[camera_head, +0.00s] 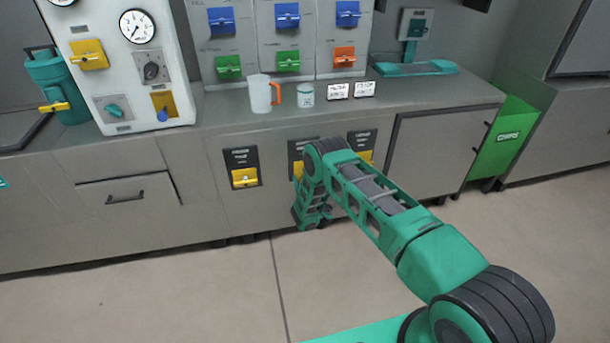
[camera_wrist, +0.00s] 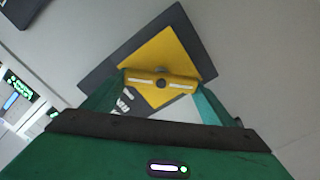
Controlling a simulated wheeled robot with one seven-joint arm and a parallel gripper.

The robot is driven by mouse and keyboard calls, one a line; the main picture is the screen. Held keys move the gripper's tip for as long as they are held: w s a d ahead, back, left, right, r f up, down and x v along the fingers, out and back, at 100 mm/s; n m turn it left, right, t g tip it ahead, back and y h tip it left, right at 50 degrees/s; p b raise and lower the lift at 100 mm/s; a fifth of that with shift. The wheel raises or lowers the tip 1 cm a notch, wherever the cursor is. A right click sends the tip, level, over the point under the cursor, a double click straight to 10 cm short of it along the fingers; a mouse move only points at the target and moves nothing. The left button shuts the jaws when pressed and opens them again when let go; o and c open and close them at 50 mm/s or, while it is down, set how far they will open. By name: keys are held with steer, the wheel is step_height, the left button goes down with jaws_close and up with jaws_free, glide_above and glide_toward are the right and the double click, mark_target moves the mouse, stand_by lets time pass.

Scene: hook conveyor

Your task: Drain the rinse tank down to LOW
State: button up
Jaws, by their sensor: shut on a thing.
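Three dark panels with yellow drain handles are set in the grey cabinet front: the left handle (camera_head: 244,178), the middle handle (camera_head: 297,171) and the right handle (camera_head: 366,155). My green arm partly hides the middle and right panels. In the wrist view, a yellow handle (camera_wrist: 138,79) on a yellow plate with a dark border lies between my fingers. My gripper (camera_wrist: 161,84) is shut on this handle. In the head view my arm's far end is at the middle panel, and its fingertips are hidden. The panel labels are too small to read.
On the counter (camera_head: 220,110) stand a white jug (camera_head: 260,94) with an orange handle, a white jar (camera_head: 306,96) and two small label cards (camera_head: 351,90). The floor in front is clear.

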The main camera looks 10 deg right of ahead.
steer(key=shift+a+f, duration=0.1)
steer(key=shift+a, duration=0.15)
steer(key=o, duration=1)
steer(key=shift+o, duration=0.2)
steer(key=shift+d, duration=0.1)
steer(key=shift+s, duration=0.1)
steer(key=s, duration=1)
steer(key=shift+s, duration=0.2)
